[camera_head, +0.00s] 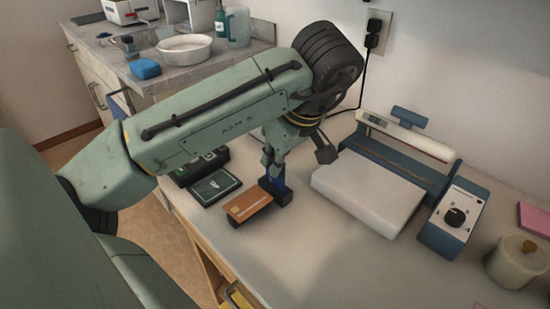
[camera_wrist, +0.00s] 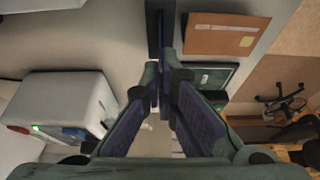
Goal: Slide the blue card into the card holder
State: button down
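My gripper (camera_head: 277,178) points down over the worktop and is nearly closed on the blue card (camera_head: 279,183), which shows as a narrow upright blue strip below the fingers. In the wrist view the two fingers of my gripper (camera_wrist: 164,75) meet with a thin edge-on strip between them. The card's lower edge is at a dark slotted block (camera_head: 285,197), which looks like the card holder; it also shows as a dark bar in the wrist view (camera_wrist: 153,30). I cannot tell how deep the card sits in it. An orange-brown panel (camera_head: 248,206) adjoins the block.
A dark device with a green-edged plate (camera_head: 214,187) lies left of the block. A white-topped blue sealer (camera_head: 370,190) with a knob box (camera_head: 455,217) stands to the right. A round tub (camera_head: 515,263) is at far right. The front middle worktop is clear.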

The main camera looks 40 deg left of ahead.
jog(key=shift+f+b, duration=0.3)
jog(key=shift+f, duration=0.35)
dwell(0.4)
jog(key=c, duration=1.7)
grip_release()
jog(key=shift+r, duration=0.15)
jog(key=v, duration=0.7)
jog(key=shift+r, duration=0.15)
jog(key=shift+s, duration=0.1)
